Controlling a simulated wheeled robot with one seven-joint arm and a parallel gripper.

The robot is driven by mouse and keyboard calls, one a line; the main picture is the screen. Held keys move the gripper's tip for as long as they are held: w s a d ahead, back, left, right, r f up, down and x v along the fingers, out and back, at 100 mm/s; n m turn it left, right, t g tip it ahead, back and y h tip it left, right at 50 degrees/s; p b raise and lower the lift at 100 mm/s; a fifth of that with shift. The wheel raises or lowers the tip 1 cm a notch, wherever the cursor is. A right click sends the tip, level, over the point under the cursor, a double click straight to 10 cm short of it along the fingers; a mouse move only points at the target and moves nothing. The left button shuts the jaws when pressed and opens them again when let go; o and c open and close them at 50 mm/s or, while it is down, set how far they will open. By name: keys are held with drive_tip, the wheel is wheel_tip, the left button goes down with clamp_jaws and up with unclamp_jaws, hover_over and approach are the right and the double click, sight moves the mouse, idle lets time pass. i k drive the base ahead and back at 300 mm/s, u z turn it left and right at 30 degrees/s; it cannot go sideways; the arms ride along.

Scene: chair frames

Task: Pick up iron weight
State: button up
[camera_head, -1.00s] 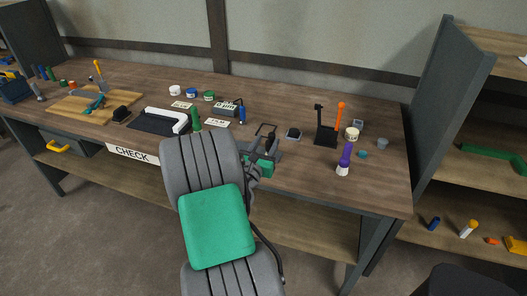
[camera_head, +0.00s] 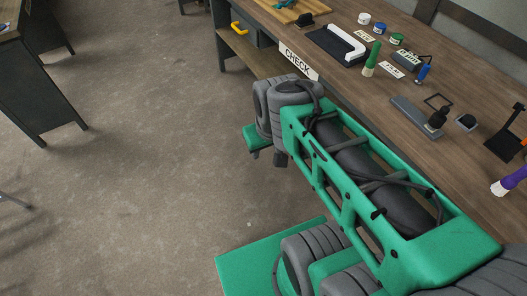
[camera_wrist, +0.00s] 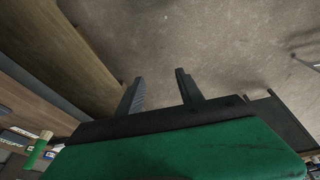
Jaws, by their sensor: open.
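I cannot tell for certain which thing is the iron weight. A dark knobbed piece (camera_head: 436,121) stands at the end of a flat grey bar on the workbench (camera_head: 450,75), right of my arm in the head view. A small dark, grey-topped block (camera_head: 466,122) sits just right of it. Another small black block (camera_head: 307,19) lies at the far end by the wooden board. In the wrist view my gripper (camera_wrist: 158,76) is open and empty, its two fingers apart over the floor, clear of the bench.
On the bench are a green-handled tool (camera_head: 371,60), a white-edged black tray (camera_head: 338,44), small jars (camera_head: 380,28), a blue tool (camera_head: 423,73) and a purple-handled tool (camera_head: 508,181). A dark table (camera_head: 42,80) stands at left. The floor between is free.

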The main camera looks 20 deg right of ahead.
sight(437, 120)
drive_tip(key=z, duration=2.1)
